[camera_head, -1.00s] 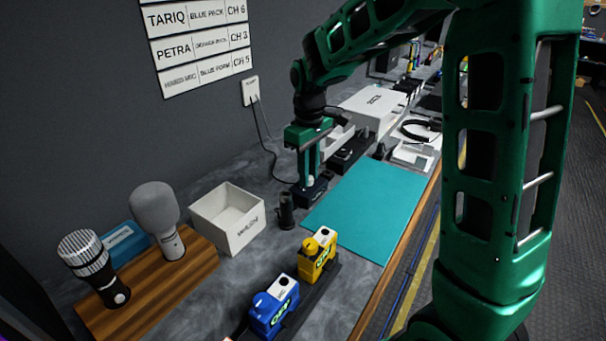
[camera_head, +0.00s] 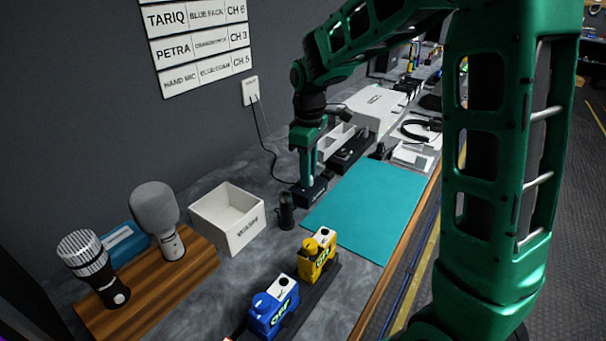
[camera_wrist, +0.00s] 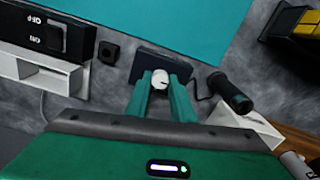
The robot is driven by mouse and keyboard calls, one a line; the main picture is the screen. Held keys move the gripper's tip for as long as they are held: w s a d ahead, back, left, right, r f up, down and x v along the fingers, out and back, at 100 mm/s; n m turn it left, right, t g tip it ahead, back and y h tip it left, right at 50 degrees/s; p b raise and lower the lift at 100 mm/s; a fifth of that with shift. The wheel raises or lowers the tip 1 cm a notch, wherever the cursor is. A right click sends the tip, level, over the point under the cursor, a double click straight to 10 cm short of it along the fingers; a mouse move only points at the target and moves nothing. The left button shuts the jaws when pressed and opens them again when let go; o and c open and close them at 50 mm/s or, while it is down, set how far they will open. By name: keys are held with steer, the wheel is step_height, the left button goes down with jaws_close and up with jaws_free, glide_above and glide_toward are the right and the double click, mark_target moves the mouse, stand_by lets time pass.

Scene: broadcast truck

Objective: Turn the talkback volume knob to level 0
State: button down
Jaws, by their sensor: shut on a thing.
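The talkback unit (camera_wrist: 152,62) is a small dark box on the grey worktop, with a cable beside it. Its white round knob (camera_wrist: 160,79) sits between my fingertips in the wrist view, with a dark mark on it. My gripper (camera_wrist: 162,82) is shut on the knob, one green finger on each side. In the head view my gripper (camera_head: 308,180) reaches down to the dark box (camera_head: 312,194); there the knob is hidden by the fingers. I cannot read any level marks on the box.
A teal mat (camera_head: 370,212) lies beside the box. A black cylinder (camera_head: 287,210) and a white bin (camera_head: 228,217) stand nearer. Blue (camera_head: 273,306) and yellow (camera_head: 317,256) packs sit at the front. A dark ON/OFF switch unit (camera_wrist: 45,35) is on the other side.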

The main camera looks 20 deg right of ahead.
steer(key=c, duration=1.5)
jaws_free()
steer(key=shift+w+r, duration=0.1)
steer(key=shift+w, duration=0.15)
steer(key=shift+c, duration=0.2)
steer(key=shift+s, duration=0.1)
step_height(320, 180, up, 11)
steer(key=shift+f, duration=0.2)
steer(key=s+d+f+m, duration=0.2)
steer(key=s+d+m, duration=0.7)
steer(key=s+d, duration=0.65)
steer(key=s+f+m, duration=0.2)
steer(key=s+m, duration=0.1)
steer(key=s, duration=0.5)
steer(key=s+d+f+m, duration=0.1)
steer(key=s+f+m, duration=0.2)
steer(key=s, duration=0.5)
steer(key=shift+d+f+m, duration=0.15)
steer(key=shift+d+m, duration=0.05)
steer(key=shift+m, duration=0.2)
